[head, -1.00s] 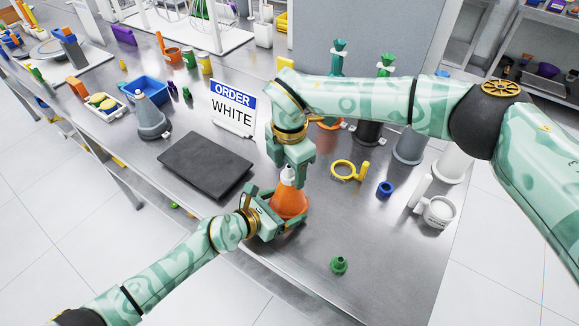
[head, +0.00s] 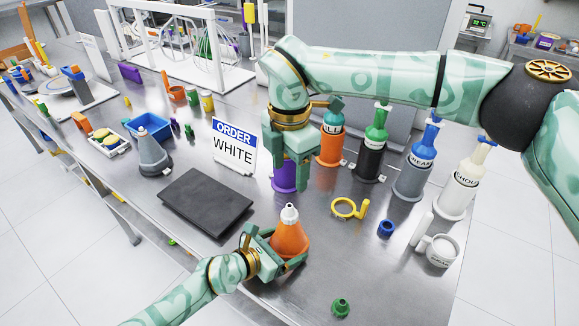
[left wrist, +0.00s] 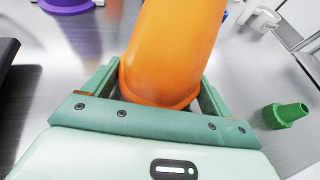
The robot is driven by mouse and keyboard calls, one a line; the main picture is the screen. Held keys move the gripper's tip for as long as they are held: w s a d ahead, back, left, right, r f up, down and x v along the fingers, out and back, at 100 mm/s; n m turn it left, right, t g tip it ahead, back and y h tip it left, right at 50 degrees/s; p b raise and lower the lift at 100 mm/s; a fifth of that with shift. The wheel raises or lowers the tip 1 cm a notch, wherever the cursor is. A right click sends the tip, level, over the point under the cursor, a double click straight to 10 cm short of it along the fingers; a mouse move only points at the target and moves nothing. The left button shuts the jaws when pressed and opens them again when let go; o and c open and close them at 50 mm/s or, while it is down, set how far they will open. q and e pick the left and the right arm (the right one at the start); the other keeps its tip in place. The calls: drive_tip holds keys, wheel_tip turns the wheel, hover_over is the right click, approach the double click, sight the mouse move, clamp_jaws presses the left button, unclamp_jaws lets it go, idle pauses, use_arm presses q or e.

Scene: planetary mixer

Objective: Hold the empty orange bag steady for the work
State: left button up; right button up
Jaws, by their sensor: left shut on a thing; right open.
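The orange bag (head: 289,240) is cone-shaped with a white tip (head: 289,212) pointing up. It stands upright on the steel table near the front edge. My left gripper (head: 284,254) is shut on it low down, a finger on each side. The left wrist view shows the orange bag (left wrist: 172,45) filling the space between the fingers of my left gripper (left wrist: 160,88). My right gripper (head: 305,150) is open and empty, above and behind the bag, apart from it. It partly hides a purple bottle. Whether the bag is empty inside cannot be seen.
A black slab (head: 206,203) lies left of the bag, with the ORDER WHITE sign (head: 233,147) behind it. A yellow ring (head: 349,208), blue ring (head: 386,228), white cup (head: 440,250) and green nozzle (head: 341,307) are to the right. Several bottles, including a black one (head: 371,150), line the back right.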

use_arm(q)
drive_tip(key=o, duration=0.9)
drive_tip(key=shift+o, duration=0.2)
drive_tip(key=shift+r, duration=0.1)
